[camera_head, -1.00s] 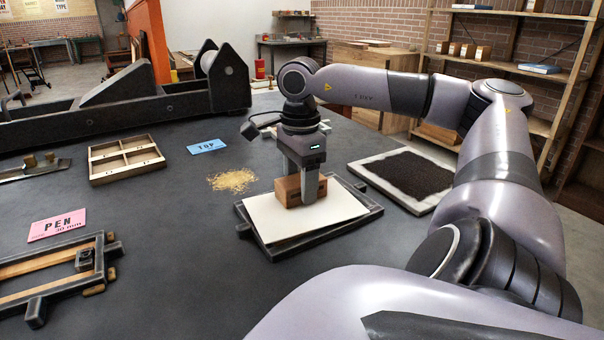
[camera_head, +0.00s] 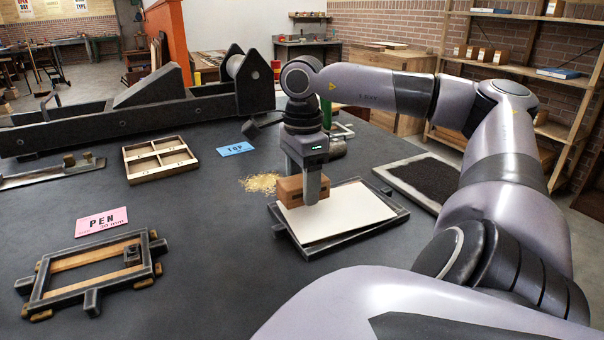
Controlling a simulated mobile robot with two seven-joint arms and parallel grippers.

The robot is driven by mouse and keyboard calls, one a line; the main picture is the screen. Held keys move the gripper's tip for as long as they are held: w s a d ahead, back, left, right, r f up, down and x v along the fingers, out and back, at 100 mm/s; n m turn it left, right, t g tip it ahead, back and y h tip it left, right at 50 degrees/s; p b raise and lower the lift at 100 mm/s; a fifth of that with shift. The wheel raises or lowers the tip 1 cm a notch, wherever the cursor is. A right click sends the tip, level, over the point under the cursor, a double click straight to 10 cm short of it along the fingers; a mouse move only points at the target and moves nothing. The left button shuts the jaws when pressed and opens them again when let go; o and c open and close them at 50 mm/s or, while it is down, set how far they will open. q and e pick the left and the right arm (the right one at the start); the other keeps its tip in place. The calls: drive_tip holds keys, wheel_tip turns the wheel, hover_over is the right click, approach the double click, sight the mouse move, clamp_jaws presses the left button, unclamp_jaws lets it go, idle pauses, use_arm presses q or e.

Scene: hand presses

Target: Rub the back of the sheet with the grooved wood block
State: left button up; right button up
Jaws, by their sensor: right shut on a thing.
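My right gripper (camera_head: 305,194) is shut on the brown wood block (camera_head: 291,189), with one finger in front of it. Its grooves cannot be made out. The block is at the upper left part of the white sheet (camera_head: 340,214), close to the sheet's left edge, and seems to rest on it. The sheet lies in a dark frame (camera_head: 352,239) on the table. The fingers hide part of the block. My left gripper is not in view.
A pale tray of dark material (camera_head: 424,178) lies right of the sheet. Yellowish shavings (camera_head: 258,184) lie to its left. A divided wooden box (camera_head: 160,162), blue card (camera_head: 236,149), pink card (camera_head: 102,222) and another frame (camera_head: 92,270) are farther left. The front middle of the table is clear.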

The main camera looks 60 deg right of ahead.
wheel_tip(320, 180, up, 2)
drive_tip(key=shift+r+p, duration=0.1)
drive_tip(key=shift+p, duration=0.5)
drive_tip(key=shift+r+p, duration=0.6)
drive_tip(key=shift+r, duration=0.1)
drive_tip(key=shift+r+p, duration=0.65)
drive_tip(key=shift+r, duration=0.15)
